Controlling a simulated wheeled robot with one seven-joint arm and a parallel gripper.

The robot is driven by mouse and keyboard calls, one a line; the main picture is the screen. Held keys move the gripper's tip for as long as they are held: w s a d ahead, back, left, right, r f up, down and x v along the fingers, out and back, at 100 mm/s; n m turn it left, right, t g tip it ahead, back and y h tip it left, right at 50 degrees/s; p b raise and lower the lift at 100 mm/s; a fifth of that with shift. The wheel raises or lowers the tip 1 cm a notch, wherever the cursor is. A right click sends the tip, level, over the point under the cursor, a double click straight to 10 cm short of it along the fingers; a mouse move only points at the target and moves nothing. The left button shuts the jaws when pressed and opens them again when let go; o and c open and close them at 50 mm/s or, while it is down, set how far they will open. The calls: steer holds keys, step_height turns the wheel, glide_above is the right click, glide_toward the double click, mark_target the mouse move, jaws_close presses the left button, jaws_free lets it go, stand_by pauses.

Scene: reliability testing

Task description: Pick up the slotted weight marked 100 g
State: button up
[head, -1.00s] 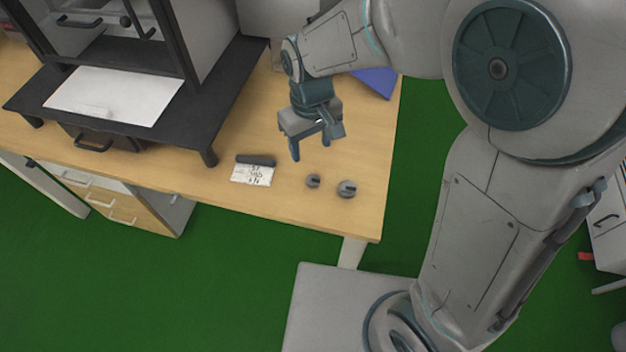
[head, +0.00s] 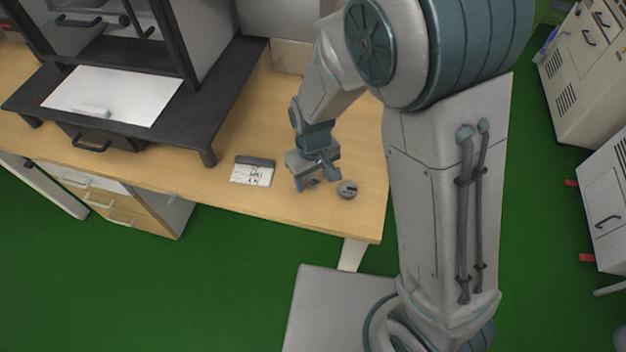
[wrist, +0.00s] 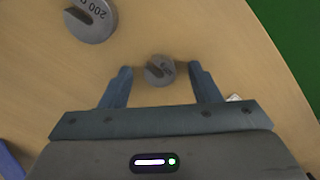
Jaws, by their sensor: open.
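Two round grey slotted weights lie on the wooden table near its front edge. The smaller weight (wrist: 159,70) shows between the fingertips of my gripper (wrist: 158,78) in the wrist view; its marking is too small to read. In the head view this smaller weight (head: 313,182) is partly hidden by my gripper (head: 315,180). My gripper is open, with a finger on either side of the smaller weight.
A white card with handwriting (head: 252,175) and a dark bar along its top lies left of the weights. A black stand (head: 222,95) with a white sheet (head: 112,96) stands further left. The table's (head: 300,217) front edge is close to the weights.

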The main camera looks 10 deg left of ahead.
steer(key=c, duration=1.1)
steer(key=shift+r, duration=0.1)
